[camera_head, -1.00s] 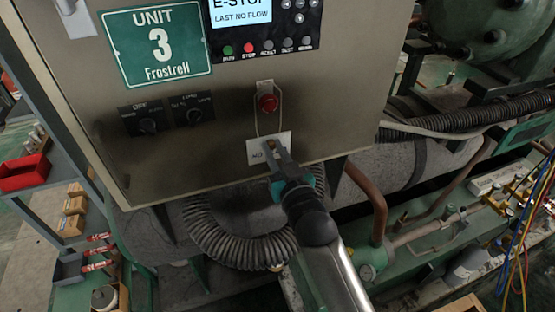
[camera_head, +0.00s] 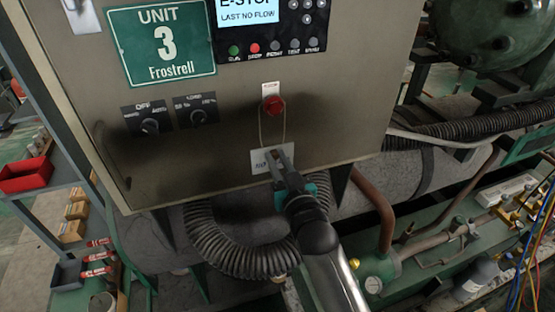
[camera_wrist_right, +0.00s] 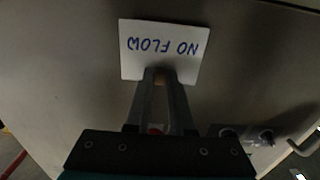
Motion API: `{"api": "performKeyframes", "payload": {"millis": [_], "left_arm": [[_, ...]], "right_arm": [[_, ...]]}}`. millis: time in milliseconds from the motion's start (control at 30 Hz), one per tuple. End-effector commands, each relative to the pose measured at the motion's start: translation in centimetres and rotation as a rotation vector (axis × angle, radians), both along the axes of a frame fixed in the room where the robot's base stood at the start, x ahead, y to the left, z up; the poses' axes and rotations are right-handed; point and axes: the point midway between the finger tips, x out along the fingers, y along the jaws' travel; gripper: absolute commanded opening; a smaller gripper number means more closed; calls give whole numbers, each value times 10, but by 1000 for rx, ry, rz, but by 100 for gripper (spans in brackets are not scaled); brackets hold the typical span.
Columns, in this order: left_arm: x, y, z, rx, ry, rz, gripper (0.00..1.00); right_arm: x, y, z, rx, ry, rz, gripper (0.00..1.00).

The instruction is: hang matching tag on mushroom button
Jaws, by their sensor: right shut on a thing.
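The red mushroom button (camera_head: 273,106) sits on the front of the grey cabinet, below its small label plate. A white tag (camera_head: 259,163) hangs below it, with a thin cord loop (camera_head: 285,130) running up on both sides toward the button. I cannot tell whether the cord is seated behind the button's head. My right gripper (camera_head: 275,153) is shut on the tag's edge, close to the cabinet face. My left gripper is not in view.
The cabinet display (camera_head: 247,10) reads "E-STOP, LAST NO FLOW". A green Unit 3 sign (camera_head: 163,45) and two rotary knobs (camera_head: 150,126) are to the left. A corrugated hose (camera_head: 235,255) and copper pipe (camera_head: 375,205) lie below. A shelf with a red bin (camera_head: 25,175) stands at left.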

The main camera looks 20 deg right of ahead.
Motion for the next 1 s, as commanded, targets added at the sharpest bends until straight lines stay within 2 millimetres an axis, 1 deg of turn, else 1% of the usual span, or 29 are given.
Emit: {"api": "performKeyframes", "payload": {"millis": [167, 200, 500, 833, 933, 1000], "left_arm": [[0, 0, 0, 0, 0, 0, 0], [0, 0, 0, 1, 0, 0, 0], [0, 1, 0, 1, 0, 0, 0], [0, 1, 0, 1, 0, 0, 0], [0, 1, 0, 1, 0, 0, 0], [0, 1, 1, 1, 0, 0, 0]], "right_arm": [[0, 0, 0, 0, 0, 0, 0], [0, 0, 0, 0, 0, 0, 22], [0, 0, 0, 0, 0, 0, 56], [-3, 0, 0, 0, 1, 0, 56], [-11, 0, -1, 0, 2, 0, 56], [-20, -1, -1, 0, 2, 0, 56]]}}
